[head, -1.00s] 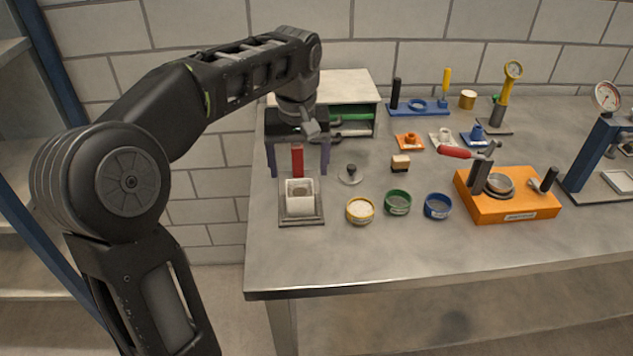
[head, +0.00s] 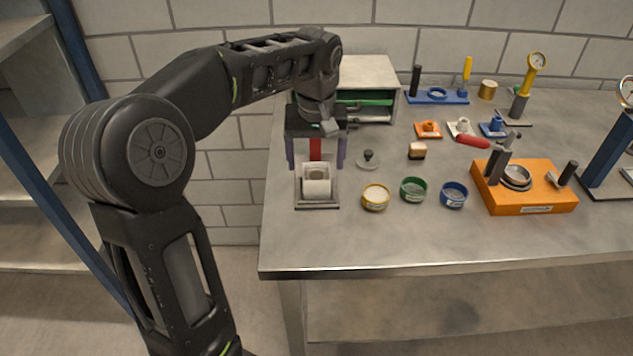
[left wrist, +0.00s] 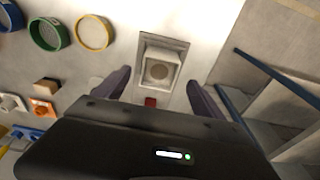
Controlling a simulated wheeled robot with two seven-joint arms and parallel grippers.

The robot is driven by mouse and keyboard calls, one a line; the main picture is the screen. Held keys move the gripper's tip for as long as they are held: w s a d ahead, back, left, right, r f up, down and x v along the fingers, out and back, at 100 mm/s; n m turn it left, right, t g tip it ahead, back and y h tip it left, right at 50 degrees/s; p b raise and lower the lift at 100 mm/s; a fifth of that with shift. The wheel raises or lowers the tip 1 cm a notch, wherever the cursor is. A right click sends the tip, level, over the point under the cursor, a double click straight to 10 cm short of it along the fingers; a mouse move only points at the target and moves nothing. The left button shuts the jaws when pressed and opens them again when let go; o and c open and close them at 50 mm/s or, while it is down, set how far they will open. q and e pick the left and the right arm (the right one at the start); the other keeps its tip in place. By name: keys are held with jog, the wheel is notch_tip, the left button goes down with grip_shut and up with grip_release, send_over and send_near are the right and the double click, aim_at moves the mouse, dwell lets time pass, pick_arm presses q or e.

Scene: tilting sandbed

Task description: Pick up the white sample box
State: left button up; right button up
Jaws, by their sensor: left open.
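The white sample box (head: 316,186) sits on a grey square tray (head: 317,206) at the left part of the bench. My left gripper (head: 316,163) is open, pointing down just behind the box in the head view. A red upright part (head: 315,149) stands behind the box, between the fingers in the picture. My right gripper is not in view.
Yellow (head: 375,198), green (head: 413,190) and blue (head: 453,195) round dishes stand right of the box. A small grey lid with a knob (head: 368,159) lies nearby. A shelf unit (head: 372,72) stands behind the arm. The bench front is clear.

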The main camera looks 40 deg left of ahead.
aim_at(316, 171)
pick_arm(q)
jog(key=f, duration=0.4)
jog(key=shift+w+a+f+p, duration=0.2)
jog(key=shift+w+f+p, duration=0.1)
jog(key=shift+w, duration=0.05)
jog(key=shift+c, duration=0.3)
jog(key=c, duration=1.7)
